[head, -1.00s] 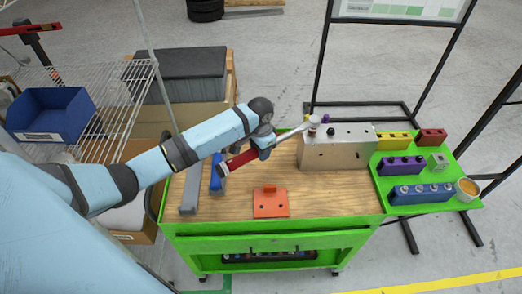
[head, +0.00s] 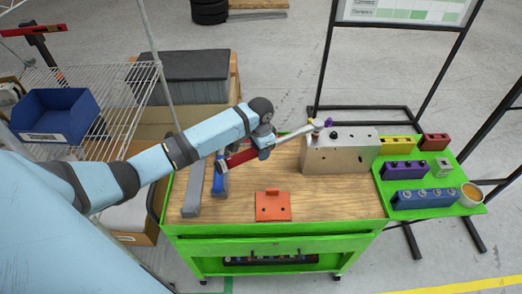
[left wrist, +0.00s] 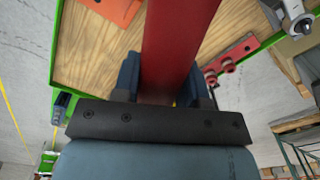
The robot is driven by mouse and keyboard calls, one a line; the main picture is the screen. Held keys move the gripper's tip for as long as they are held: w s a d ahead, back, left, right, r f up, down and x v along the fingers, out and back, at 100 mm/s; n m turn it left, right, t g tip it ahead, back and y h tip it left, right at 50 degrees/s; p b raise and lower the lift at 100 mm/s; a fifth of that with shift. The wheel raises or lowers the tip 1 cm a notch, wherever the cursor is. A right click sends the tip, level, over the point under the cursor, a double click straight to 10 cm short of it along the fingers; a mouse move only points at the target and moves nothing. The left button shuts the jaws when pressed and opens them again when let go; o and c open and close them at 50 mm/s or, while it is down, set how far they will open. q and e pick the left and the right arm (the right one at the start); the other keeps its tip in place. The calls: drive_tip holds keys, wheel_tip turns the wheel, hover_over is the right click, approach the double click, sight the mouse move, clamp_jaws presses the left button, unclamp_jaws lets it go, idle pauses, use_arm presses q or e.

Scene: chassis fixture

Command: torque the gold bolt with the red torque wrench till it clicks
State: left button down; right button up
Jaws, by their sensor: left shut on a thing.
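The red torque wrench (head: 243,157) has a red handle and a silver shaft. Its head (head: 318,124) is at the top left of the grey metal block (head: 346,155), among the small colored bolts. A yellow-gold bit (head: 310,121) shows beside the head; whether the head sits on the gold bolt I cannot tell. My left gripper (head: 262,146) is shut on the red handle, left of the block and above the wooden top. In the left wrist view the red handle (left wrist: 180,45) runs between the fingers (left wrist: 160,90). My right gripper is not in view.
A purple bolt (head: 328,122) and a black one (head: 334,135) stand close to the wrench head. An orange plate (head: 272,212) lies on the bench in front. Socket holders (head: 422,198) fill the right shelf.

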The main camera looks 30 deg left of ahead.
use_arm(q)
drive_tip(key=shift+w+a+m, duration=0.25)
drive_tip(key=shift+a+m, duration=0.05)
drive_tip(key=shift+a, duration=0.2)
drive_tip(key=shift+w+r, duration=0.1)
drive_tip(key=shift+r, duration=0.15)
drive_tip(key=shift+r, duration=0.95)
drive_tip(key=shift+r, duration=2.4)
